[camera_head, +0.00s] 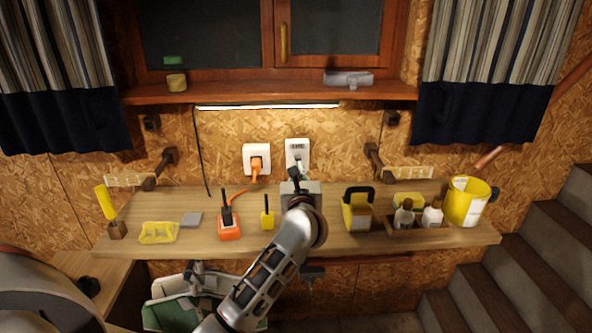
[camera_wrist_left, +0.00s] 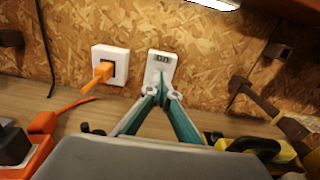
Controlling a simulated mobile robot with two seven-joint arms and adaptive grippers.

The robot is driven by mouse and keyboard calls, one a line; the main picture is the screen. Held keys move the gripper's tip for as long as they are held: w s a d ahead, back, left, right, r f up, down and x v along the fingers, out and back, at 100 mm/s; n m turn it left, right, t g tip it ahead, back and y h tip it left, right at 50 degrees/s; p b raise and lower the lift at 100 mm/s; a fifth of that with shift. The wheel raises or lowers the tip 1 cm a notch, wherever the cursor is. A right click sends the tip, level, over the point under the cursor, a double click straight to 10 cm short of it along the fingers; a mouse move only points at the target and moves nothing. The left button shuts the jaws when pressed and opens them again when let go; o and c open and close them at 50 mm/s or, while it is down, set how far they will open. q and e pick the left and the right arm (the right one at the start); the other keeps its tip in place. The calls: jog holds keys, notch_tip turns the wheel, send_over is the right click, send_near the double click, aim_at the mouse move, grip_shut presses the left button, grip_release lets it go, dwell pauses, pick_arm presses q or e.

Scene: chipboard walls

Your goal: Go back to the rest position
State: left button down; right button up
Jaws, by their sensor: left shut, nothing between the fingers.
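My left gripper (camera_head: 297,171) reaches over the workbench toward the chipboard wall, just below a white wall device (camera_head: 297,150). In the left wrist view my left gripper (camera_wrist_left: 161,94) has its fingertips together with nothing between them. I do not see my right gripper.
A white socket (camera_head: 256,158) with an orange plug is left of the device. The workbench (camera_head: 345,243) holds an orange power strip (camera_head: 229,226), a black-and-yellow item (camera_head: 357,212), a bottle tray (camera_head: 405,232) and a yellow bucket (camera_head: 465,205). Stairs rise at right.

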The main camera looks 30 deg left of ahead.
dwell(0.3)
pick_arm(q)
jog(key=s+d+f+m+t+h, duration=0.2)
jog(key=s+d+f+m+h, duration=0.45)
jog(key=m, duration=0.85)
jog(key=s+d+f+m+t+h, duration=0.2)
jog(key=s+d+f+m+h, duration=0.2)
jog(key=s+d+f+m, duration=0.75)
jog(key=s+a+f+m+g, duration=0.2)
jog(key=s+f+m+g, duration=0.6)
jog(key=s+f+m, duration=1.1)
jog(key=shift+f+m+g+h, duration=0.3)
jog(key=shift+f+m+h, duration=0.15)
jog(key=shift+f+m, duration=0.1)
